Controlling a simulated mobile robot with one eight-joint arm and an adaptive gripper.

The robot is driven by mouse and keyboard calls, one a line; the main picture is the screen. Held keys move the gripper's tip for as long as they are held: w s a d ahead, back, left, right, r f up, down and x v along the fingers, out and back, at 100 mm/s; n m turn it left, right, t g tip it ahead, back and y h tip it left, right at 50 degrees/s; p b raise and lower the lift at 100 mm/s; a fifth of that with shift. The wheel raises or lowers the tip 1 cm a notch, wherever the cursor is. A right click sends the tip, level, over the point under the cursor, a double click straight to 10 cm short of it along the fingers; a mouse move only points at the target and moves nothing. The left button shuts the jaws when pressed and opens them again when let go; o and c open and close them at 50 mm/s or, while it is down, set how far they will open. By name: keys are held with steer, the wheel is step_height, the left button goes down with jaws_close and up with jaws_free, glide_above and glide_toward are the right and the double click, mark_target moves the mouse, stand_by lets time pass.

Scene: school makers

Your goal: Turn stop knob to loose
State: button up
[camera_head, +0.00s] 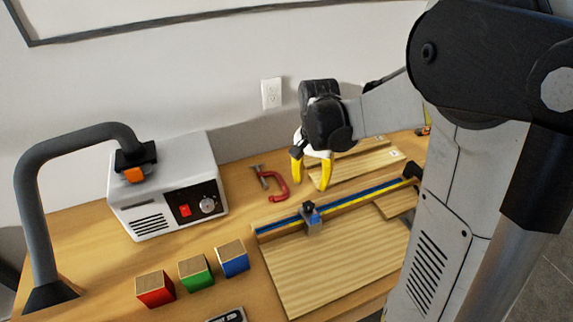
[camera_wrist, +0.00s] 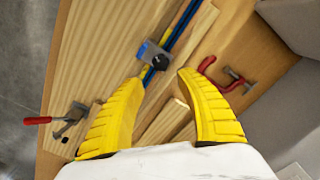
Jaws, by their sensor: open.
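The stop (camera_head: 313,221) is a grey-blue block on the blue-and-yellow rail (camera_head: 353,196), at the back edge of a wooden board. Its small dark knob (camera_head: 309,206) faces up. In the wrist view the stop (camera_wrist: 146,52) and its black knob (camera_wrist: 159,62) lie just beyond the fingertips. The knob's exact setting is too small to tell. My gripper (camera_head: 311,180) has yellow fingers, open and empty, pointing down above and behind the stop. In the wrist view my gripper (camera_wrist: 157,79) shows its fingers spread, with a clear gap between them and the knob.
A red C-clamp (camera_head: 279,189) lies left of my gripper. Loose wooden planks (camera_head: 365,165) lie behind the rail. Red, green (camera_head: 195,270) and blue blocks stand front left, near a white machine (camera_head: 165,180). A red-handled clamp (camera_wrist: 38,120) shows at left in the wrist view.

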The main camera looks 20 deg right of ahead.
mark_target(309, 205)
step_height(309, 205, down, 11)
steer(key=b, duration=0.4)
steer(key=shift+w+r, duration=0.1)
jaws_close()
